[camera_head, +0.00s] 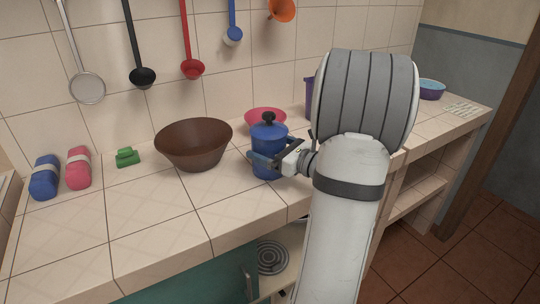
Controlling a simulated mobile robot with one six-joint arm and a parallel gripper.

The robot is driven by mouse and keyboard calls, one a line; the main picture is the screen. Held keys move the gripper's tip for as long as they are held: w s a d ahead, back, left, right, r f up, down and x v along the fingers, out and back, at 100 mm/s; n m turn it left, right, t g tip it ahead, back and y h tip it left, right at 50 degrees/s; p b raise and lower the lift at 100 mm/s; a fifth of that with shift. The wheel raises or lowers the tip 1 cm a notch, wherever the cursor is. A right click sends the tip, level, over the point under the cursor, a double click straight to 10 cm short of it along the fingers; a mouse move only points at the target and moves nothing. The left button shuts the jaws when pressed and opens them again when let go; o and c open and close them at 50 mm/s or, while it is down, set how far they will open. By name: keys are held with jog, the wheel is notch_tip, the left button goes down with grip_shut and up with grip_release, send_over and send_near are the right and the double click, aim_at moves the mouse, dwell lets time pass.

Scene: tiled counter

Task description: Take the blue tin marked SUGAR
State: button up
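A blue tin (267,135) with a lid and a black knob stands upright on the tiled counter, right of the brown bowl. No SUGAR lettering can be read on it from here. My gripper (268,159) is at the tin's right side, with one finger reaching across its front at mid-height. The other finger is hidden, so I cannot tell whether the gripper is shut on the tin or only around it. My white and grey arm covers the counter to the right of the tin.
A brown bowl (194,145) stands close left of the tin, and a pink bowl (264,118) is right behind it. A purple container (309,98) is partly hidden by my arm. Utensils hang on the wall above. The counter's front left is clear.

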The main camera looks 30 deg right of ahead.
jog(key=c, duration=1.2)
jog(key=shift+r, duration=0.1)
